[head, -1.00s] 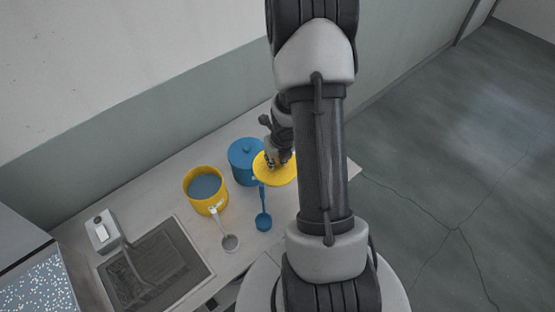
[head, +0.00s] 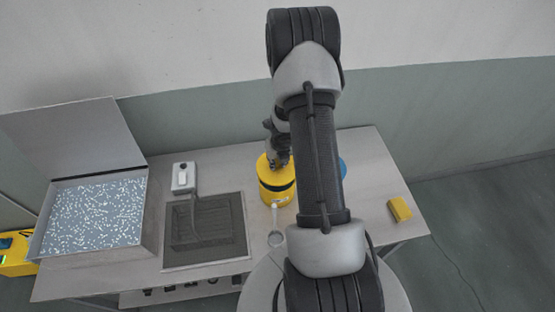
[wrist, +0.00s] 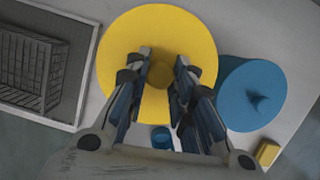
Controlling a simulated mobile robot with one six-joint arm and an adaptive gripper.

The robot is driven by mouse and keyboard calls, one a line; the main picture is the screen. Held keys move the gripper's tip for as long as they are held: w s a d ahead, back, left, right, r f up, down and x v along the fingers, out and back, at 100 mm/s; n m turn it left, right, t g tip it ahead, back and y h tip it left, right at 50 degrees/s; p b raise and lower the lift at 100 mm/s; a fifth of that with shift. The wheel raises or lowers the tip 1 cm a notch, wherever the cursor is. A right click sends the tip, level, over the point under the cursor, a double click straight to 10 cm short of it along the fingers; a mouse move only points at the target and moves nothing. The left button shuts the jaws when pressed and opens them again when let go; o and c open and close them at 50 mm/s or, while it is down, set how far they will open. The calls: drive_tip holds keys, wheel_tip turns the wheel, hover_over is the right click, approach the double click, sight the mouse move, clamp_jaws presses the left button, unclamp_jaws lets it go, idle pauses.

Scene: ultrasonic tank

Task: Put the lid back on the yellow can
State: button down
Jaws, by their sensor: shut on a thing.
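My gripper (head: 279,162) is shut on the knob of the round yellow lid (head: 263,168). The lid also fills the top middle of the wrist view (wrist: 118,42), with the fingers (wrist: 161,75) on either side of its knob. In the head view the lid is over the yellow can (head: 272,197), with a dark band between them; it looks a little above the rim. The lid hides the can in the wrist view.
A blue can with a blue lid (wrist: 252,92) stands close on the right, mostly behind my arm in the head view. A yellow sponge (head: 400,209) lies right; a dark mesh basket (head: 205,225) is left.

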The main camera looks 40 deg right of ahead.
sight(278, 168)
drive_tip(key=shift+f+b, duration=2.7)
drive_tip(key=shift+f, duration=0.2)
drive_tip(key=shift+f, duration=0.15)
drive_tip(key=c, duration=1.3)
unclamp_jaws()
drive_tip(key=shift+o, duration=0.4)
drive_tip(key=o, duration=0.4)
